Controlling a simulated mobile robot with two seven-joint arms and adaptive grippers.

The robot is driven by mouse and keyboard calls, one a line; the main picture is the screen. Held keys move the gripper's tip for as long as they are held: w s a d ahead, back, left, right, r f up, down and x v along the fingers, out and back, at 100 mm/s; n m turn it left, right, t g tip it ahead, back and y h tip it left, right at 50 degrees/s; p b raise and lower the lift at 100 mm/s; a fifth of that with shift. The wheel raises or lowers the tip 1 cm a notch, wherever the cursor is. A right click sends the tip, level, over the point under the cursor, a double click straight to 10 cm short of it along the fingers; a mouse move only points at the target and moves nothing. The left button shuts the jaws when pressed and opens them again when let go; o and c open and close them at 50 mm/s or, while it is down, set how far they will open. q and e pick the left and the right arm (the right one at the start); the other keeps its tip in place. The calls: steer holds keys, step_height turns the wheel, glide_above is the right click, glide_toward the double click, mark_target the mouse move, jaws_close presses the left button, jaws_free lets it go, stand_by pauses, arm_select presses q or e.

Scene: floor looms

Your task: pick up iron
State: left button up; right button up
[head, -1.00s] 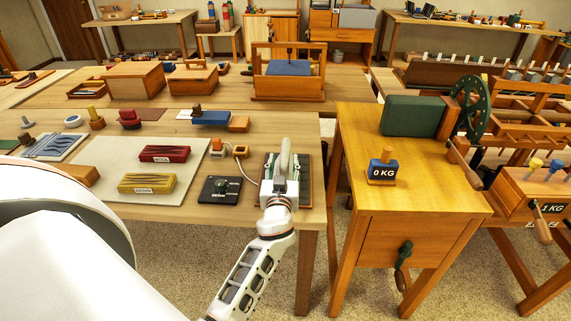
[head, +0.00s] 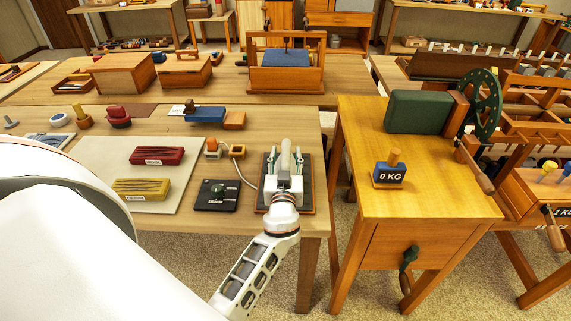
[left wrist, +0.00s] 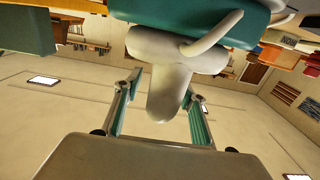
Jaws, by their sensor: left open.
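The iron (head: 286,153) shows a pale, rounded handle over a dark board with a wooden edge, near the right front corner of the workbench. My left gripper (head: 286,166) reaches in from the front, with its fingers apart on either side of the handle. In the left wrist view, the iron's cream handle (left wrist: 168,75) hangs down between the open fingers (left wrist: 158,110), below a teal part. I see gaps beside the handle, and the fingers do not look closed on it. The iron's lower part is hidden behind my gripper in the head view. My right gripper is out of view.
A black panel with a knob (head: 216,194) and a cable lie left of the iron. Red (head: 157,155) and yellow (head: 141,188) boxes sit on a pale mat.

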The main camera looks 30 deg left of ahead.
arm_select(q)
steer(key=shift+w+a, duration=0.15)
steer(key=shift+w, duration=0.15)
steer(key=shift+s, duration=0.1)
jaws_close()
steer(key=shift+r, duration=0.15)
